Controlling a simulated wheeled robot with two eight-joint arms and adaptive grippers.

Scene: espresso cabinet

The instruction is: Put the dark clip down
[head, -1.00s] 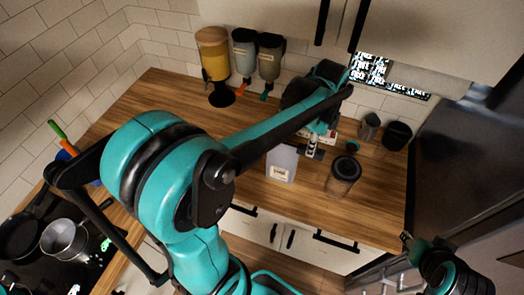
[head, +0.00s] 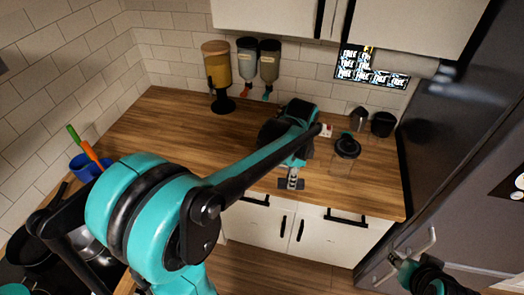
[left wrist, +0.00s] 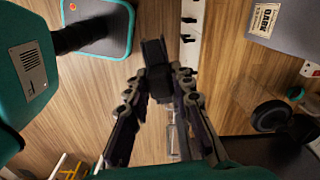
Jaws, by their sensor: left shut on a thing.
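The dark clip (left wrist: 155,66) is a black, blocky piece between the fingertips of my left gripper (left wrist: 158,88) in the left wrist view. The fingers are closed on its sides. In the head view my left gripper (head: 291,180) hangs by the front edge of the wooden counter (head: 180,125); the clip cannot be made out clearly there. A grey bag labelled DARK (left wrist: 283,22) shows at the upper right of the left wrist view, apart from the gripper. My arm hides it in the head view. My right gripper (head: 400,265) is small at the lower right, fingers unclear.
A clear jar with a black lid (head: 347,147) stands right of my left gripper. A dark canister (head: 383,124) is behind it. Wall dispensers (head: 248,62) hang at the back. White cabinet fronts (head: 262,228) lie below the counter edge. The counter's left part is bare.

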